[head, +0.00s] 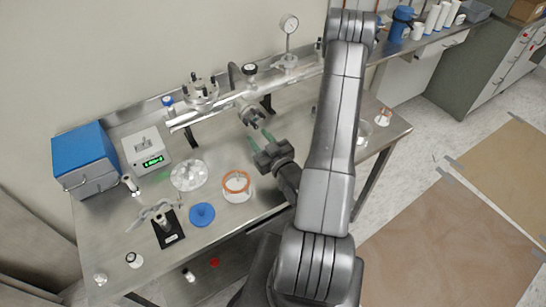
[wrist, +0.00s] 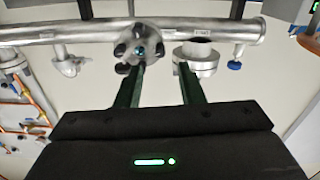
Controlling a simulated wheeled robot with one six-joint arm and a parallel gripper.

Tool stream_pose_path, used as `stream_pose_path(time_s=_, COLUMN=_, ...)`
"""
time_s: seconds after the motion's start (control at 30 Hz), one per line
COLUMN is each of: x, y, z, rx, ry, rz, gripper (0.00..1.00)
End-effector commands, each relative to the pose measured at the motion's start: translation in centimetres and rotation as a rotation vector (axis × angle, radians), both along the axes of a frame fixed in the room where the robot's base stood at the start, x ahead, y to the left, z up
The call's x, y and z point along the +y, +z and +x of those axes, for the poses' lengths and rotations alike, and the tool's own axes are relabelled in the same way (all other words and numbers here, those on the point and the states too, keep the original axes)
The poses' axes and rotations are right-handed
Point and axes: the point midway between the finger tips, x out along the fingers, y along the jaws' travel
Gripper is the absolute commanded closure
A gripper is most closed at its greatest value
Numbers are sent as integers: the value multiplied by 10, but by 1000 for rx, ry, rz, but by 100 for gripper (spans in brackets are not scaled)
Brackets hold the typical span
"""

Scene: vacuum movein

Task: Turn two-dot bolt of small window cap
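The small window cap (head: 250,112) appears to be the round metal flange on the front of the horizontal tube in the head view. In the wrist view the flange (wrist: 138,45) carries several dark bolts around its face. The dot marks are too small to read, so I cannot tell which bolt has two dots. My gripper (head: 256,134) has green fingers pointing at the flange. In the wrist view my gripper (wrist: 160,68) is open, with nothing between its fingers. The left fingertip overlaps the flange's lower edge; I cannot tell whether it touches. The right fingertip is below the open port.
An open port (wrist: 197,52) sits right of the flange. A larger bolted flange (head: 201,92) and a gauge (head: 289,25) stand on the tube. The bench holds a clear disc (head: 188,175), a copper ring (head: 236,182), a blue disc (head: 202,214) and a blue box (head: 84,158).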

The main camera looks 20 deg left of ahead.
Motion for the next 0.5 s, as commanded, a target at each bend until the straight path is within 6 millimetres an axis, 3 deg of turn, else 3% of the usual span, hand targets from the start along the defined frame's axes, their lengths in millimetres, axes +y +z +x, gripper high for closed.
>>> stream_pose_path(time_s=0.2, x=-31, y=-3, z=-24, rx=2, ry=-6, rz=0, gripper=65)
stream_pose_path(time_s=0.5, x=-58, y=-2, z=-49, rx=3, ry=-2, rz=-1, gripper=65)
